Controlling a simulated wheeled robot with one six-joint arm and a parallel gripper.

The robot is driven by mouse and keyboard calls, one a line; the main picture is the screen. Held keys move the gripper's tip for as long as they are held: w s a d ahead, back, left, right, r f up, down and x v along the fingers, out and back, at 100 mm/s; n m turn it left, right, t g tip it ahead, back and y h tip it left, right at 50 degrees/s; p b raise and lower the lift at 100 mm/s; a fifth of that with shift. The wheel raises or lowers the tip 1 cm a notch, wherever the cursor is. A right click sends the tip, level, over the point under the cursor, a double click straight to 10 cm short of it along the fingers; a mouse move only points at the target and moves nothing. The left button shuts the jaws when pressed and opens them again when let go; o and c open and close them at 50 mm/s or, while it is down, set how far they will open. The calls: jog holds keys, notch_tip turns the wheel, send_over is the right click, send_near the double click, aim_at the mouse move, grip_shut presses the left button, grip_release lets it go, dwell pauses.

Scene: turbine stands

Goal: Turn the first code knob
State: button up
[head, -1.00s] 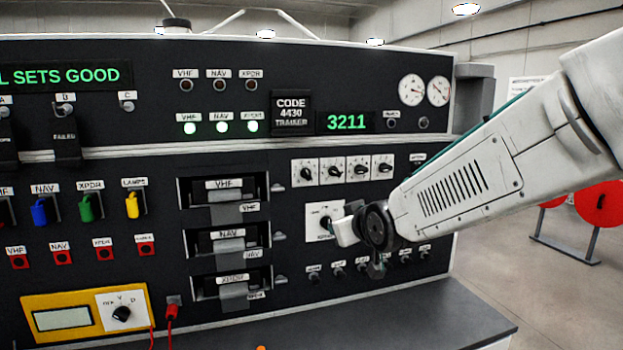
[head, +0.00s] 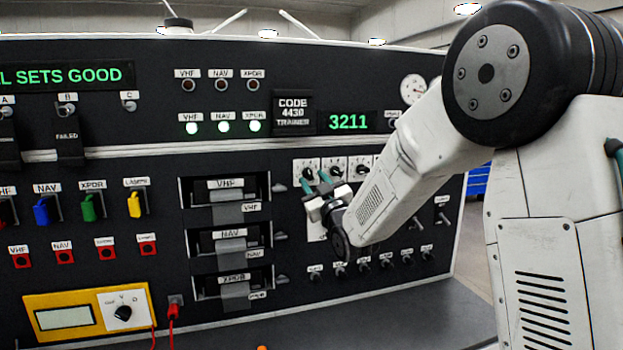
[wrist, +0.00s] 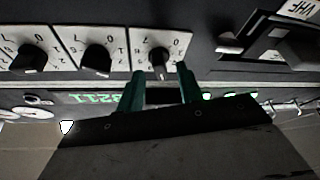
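The first code knob (head: 306,172) is a black pointer knob on a white dial plate, leftmost in the row under the 3211 display (head: 349,122). In the wrist view, which is upside down, it is the rightmost knob (wrist: 159,66). My gripper (head: 316,177) is at this knob, its teal fingers pointing at the panel. In the wrist view my gripper (wrist: 160,76) is open, with one fingertip on each side of the knob. Gaps show between knob and fingers; I cannot tell whether they touch. The placard (head: 293,112) reads CODE 4430 TRAINER.
The second code knob (wrist: 97,58) and third code knob (wrist: 28,57) sit close beside the first. The VHF drawer unit (head: 227,184) is left of the row. Small knobs (head: 364,264) line the panel below. My arm hides the row's right end.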

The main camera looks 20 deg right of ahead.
jog(key=shift+x, duration=1.1)
grip_shut()
jog(key=shift+a+m+h, duration=0.1)
jog(key=shift+m+h, duration=0.2)
jog(key=shift+m, duration=0.3)
jog(key=m+h, duration=0.1)
jog(key=m, duration=0.1)
jog(key=m+h, duration=0.1)
jog(key=m, duration=0.2)
jog(key=shift+h, duration=0.4)
jog(key=shift+m+h, duration=1.2)
jog(key=shift+m, duration=1.6)
grip_release()
